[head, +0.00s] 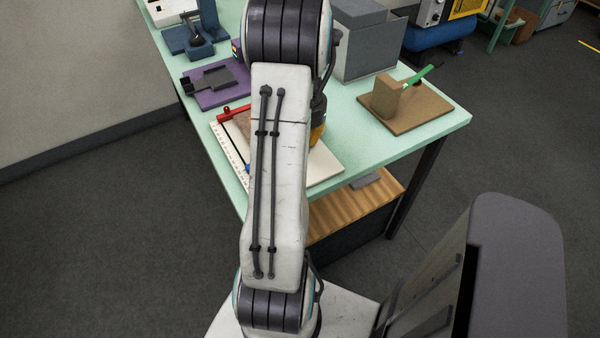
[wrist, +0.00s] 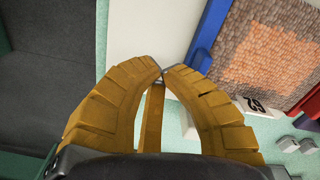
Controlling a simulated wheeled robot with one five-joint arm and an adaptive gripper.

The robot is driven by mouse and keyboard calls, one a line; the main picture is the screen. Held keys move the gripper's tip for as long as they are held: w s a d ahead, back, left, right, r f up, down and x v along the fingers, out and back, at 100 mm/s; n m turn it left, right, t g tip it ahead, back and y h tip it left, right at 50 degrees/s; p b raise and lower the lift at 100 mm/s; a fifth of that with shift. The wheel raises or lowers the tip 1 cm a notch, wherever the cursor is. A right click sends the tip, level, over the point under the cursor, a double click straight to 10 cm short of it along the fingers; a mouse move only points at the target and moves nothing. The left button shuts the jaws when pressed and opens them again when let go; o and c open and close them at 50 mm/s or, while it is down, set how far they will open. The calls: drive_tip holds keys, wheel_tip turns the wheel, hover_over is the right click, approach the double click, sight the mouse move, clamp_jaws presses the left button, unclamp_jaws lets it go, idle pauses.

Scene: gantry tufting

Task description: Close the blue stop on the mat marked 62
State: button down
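The blue stop (wrist: 209,36) is a straight bar in the wrist view, running along the left edge of a brown mat with a pink-orange patch (wrist: 268,50). A white tag reading 62 (wrist: 257,104) sits by the mat's lower edge. My gripper (wrist: 162,72) has its orange fingers curved together, tips meeting, with nothing seen between them. Its right finger is beside the stop's lower end; I cannot tell whether they touch. In the head view my arm hides most of the mat (head: 240,123); only a speck of the blue stop (head: 248,168) shows.
A red bar (head: 234,112) lies at the mat's far side. The mat's white board (head: 325,165) rests on a pale green table (head: 440,108). A purple stand (head: 222,96), a grey box (head: 365,45) and a brown board with a block (head: 415,112) stand around it.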

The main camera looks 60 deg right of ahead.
drive_tip(key=shift+r+p, duration=1.75)
drive_tip(key=shift+r, duration=0.85)
drive_tip(key=s+a+n+y, duration=0.2)
drive_tip(key=a+n, duration=0.3)
drive_tip(key=a, duration=0.5)
drive_tip(key=w+a+r+n+t, duration=0.1)
drive_tip(key=a+r+n, duration=0.3)
drive_tip(key=a, duration=0.5)
drive_tip(key=w+a+r+n+t+h, duration=0.1)
drive_tip(key=w+a+r+n, duration=0.3)
drive_tip(key=a, duration=0.5)
drive_tip(key=w+a+r+n+t+h, duration=0.1)
drive_tip(key=w+a+r+n+t, duration=0.1)
drive_tip(key=a+n, duration=0.4)
drive_tip(key=shift+w+a+r, duration=0.45)
drive_tip(key=shift+a+r, duration=0.65)
drive_tip(key=shift+a, duration=0.7)
drive_tip(key=shift+d, duration=0.1)
